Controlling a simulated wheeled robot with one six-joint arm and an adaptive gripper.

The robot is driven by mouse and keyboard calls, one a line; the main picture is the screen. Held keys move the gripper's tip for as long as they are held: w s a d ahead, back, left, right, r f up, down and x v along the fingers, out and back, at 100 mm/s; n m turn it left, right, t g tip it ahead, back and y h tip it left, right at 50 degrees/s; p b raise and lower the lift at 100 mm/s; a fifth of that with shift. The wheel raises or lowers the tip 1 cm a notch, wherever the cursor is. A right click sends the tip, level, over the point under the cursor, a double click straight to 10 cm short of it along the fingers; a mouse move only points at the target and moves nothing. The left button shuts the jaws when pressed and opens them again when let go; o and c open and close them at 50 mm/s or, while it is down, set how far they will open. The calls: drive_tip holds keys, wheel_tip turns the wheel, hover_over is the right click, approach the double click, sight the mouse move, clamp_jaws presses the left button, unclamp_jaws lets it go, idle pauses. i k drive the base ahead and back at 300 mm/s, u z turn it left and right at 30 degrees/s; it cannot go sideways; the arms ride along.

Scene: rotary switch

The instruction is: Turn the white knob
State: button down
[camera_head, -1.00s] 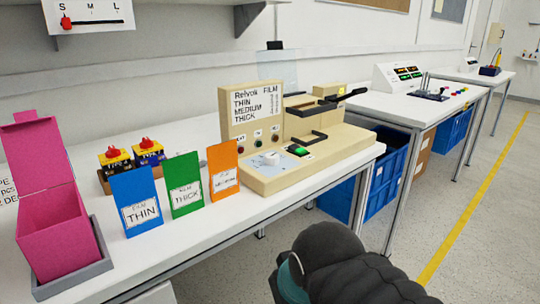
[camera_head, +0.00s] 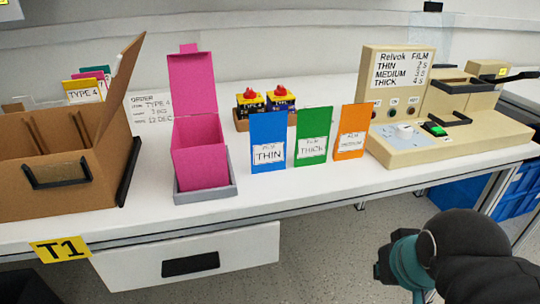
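The white knob (camera_head: 404,129) sits on a pale plate on the low front part of the beige machine (camera_head: 470,145), at the right of the table. A green switch (camera_head: 435,129) is just right of the knob. My arm shows at the lower right, in front of the table and below the machine, well apart from the knob. Its dark end and teal band (camera_head: 405,265) are in view, but no fingertips can be made out, so I cannot see whether my gripper is open or shut.
Blue, green and orange film cards (camera_head: 313,135) stand left of the machine. A pink open box (camera_head: 198,150) on a grey tray and a brown carton (camera_head: 50,185) stand further left. A drawer (camera_head: 190,262) is under the table. Floor shows between drawer and arm.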

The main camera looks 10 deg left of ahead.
sight(403, 130)
drive_tip(key=z, duration=0.55)
drive_tip(key=k, duration=1.3)
drive_tip(key=u, duration=0.3)
drive_tip(key=i, duration=1.65)
drive_tip(key=z, duration=0.8)
